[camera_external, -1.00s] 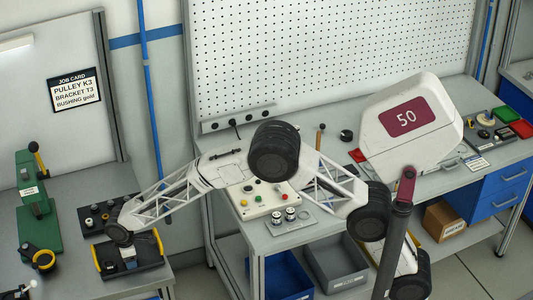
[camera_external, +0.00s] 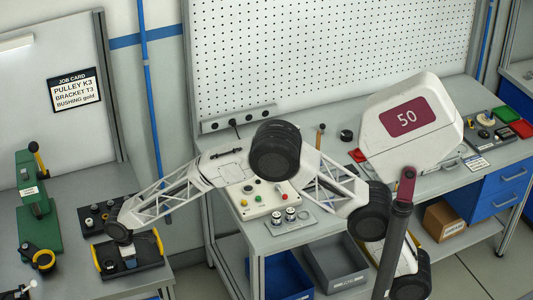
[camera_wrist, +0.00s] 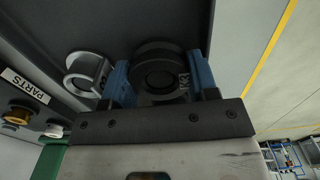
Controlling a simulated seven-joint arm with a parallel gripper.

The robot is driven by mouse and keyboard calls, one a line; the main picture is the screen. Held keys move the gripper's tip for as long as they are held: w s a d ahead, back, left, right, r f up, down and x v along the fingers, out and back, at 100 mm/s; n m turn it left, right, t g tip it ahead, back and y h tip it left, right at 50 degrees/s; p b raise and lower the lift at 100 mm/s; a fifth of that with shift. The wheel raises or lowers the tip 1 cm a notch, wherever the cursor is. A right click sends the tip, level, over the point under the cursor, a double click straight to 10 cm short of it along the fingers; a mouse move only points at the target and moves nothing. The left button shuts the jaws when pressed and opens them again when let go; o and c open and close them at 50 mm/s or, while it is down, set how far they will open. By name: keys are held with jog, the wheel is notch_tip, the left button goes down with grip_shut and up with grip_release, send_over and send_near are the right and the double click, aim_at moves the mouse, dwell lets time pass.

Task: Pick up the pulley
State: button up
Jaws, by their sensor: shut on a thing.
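The pulley (camera_wrist: 158,72) is a dark, round, grooved piece with a hub and a partly hidden "K3" marking, near the middle of the wrist view. My gripper (camera_wrist: 160,84) has its two blue fingers on either side of it, shut on it. In the external view my wrist is over the black tray with yellow handles (camera_external: 158,242) on the left bench. There the arm hides the pulley, and I cannot tell whether it is clear of the tray.
A silver spool-shaped part (camera_wrist: 84,74) lies just left of the left finger. A "PARTS" label (camera_wrist: 25,85) and a gold bushing (camera_wrist: 17,115) are farther left. A green press (camera_external: 38,210) stands on the left bench. A job card (camera_external: 76,89) reads PULLEY K3.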

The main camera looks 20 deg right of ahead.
jog(key=shift+r, duration=0.45)
notch_tip(320, 180, up, 2)
jog(key=shift+r, duration=0.15)
jog(key=s+d+r, duration=0.1)
jog(key=s+d, duration=0.7)
jog(key=d, duration=0.5)
jog(key=shift+s+d, duration=0.2)
jog(key=shift+d, duration=0.1)
jog(key=shift+r, duration=0.1)
dwell(0.4)
